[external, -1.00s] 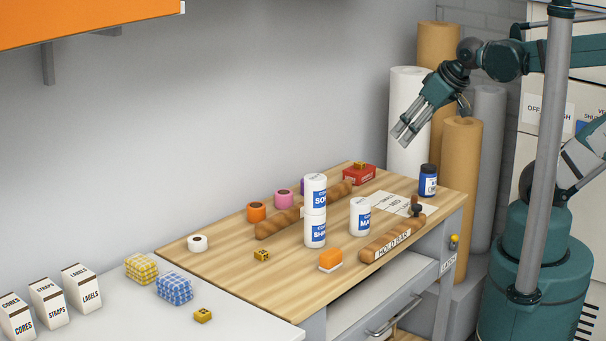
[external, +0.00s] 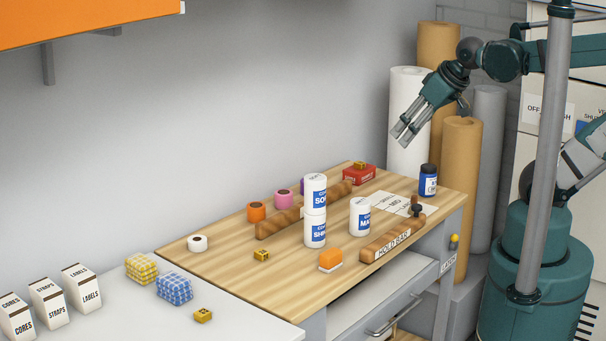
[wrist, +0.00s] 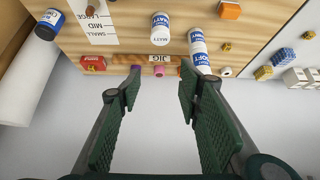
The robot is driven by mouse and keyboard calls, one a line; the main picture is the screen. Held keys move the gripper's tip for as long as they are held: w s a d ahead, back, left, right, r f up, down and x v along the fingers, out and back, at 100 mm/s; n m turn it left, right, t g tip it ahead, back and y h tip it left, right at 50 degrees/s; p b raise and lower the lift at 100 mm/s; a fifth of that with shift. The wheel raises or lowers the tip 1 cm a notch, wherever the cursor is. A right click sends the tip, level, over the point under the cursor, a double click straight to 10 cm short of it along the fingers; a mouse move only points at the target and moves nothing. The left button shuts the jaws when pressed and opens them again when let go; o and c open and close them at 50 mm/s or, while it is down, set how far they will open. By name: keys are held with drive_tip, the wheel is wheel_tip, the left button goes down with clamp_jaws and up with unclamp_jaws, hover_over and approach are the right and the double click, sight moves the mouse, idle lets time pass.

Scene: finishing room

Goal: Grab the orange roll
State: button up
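The orange roll (external: 257,212) stands upright near the back edge of the wooden bench, left of a pink roll (external: 283,198) and behind the left end of a brown bar (external: 280,222). My gripper (external: 402,135) is high above the right back part of the bench, well away from the orange roll. In the wrist view its two fingers (wrist: 158,88) are spread wide with nothing between them.
Stacked white bottles (external: 316,212) stand in front of the bar. A white roll (external: 197,243) is left of the orange roll. A red box (external: 359,175), a white can (external: 360,216) and an orange block (external: 331,259) are farther right. Tall rolls (external: 408,120) stand beyond the bench.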

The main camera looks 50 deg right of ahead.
idle(0.3)
drive_tip(key=o, duration=0.6)
drive_tip(key=shift+w+r, duration=0.1)
drive_tip(key=n+g, duration=0.7)
drive_tip(key=n, duration=1.3)
hover_over(256, 205)
wheel_tip(256, 205, down, 23)
drive_tip(key=shift+d+f, duration=0.1)
drive_tip(key=shift+f, duration=0.4)
